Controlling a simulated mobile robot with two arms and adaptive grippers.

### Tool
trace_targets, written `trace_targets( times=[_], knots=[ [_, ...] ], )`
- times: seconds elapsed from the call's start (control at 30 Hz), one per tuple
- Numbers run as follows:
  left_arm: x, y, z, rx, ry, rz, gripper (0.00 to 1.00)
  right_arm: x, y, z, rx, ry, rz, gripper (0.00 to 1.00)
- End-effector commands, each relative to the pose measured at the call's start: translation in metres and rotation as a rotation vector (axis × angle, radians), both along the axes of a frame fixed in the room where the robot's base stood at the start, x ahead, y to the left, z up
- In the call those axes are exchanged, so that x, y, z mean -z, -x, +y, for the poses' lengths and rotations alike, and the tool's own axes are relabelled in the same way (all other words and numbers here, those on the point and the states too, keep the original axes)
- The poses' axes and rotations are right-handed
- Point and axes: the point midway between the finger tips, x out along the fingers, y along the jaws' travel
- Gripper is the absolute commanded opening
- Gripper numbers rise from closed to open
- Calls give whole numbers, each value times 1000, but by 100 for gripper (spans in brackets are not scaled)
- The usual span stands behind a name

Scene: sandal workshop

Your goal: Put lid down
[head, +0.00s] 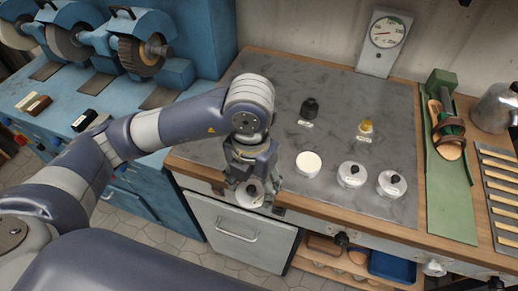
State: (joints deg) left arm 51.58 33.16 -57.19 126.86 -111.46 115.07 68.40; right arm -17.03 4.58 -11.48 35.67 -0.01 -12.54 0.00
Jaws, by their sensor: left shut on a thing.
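My left gripper (246,185) points down at the front edge of the workbench (405,125), to the left of the jars. It is shut on a round white lid (249,197) with a dark knob. I cannot tell whether the lid touches the bench or hangs just above it. An open jar (308,163) with a pale, cream-coloured top stands just right of the gripper. Two white jars with dark-knobbed lids, one in the middle (352,176) and one on the right (391,184), stand further right. My right gripper is out of view.
A dark bottle (309,109) and an amber bottle (366,126) stand behind the jars. A green mat (450,205) with a sandal (449,138) lies at the right. A dial gauge (385,33) is at the back. Blue grinding machines (140,45) stand at the left.

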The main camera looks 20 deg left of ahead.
Motion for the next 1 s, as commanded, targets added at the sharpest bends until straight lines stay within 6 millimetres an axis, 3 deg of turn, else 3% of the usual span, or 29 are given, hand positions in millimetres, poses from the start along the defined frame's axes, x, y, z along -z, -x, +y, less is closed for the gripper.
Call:
trace_targets(
  times=[0.17, 0.5, 0.7, 1.0],
  knots=[
    [0, -20, 4, -39, 1, 1, 45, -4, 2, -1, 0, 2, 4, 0],
    [6, -104, 22, -35, -1, 3, 45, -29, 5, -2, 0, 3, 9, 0],
    [11, -141, 29, -32, 0, 2, 45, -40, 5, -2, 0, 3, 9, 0],
    [20, -156, 33, -29, -1, 3, 45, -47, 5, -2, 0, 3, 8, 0]
  ],
)
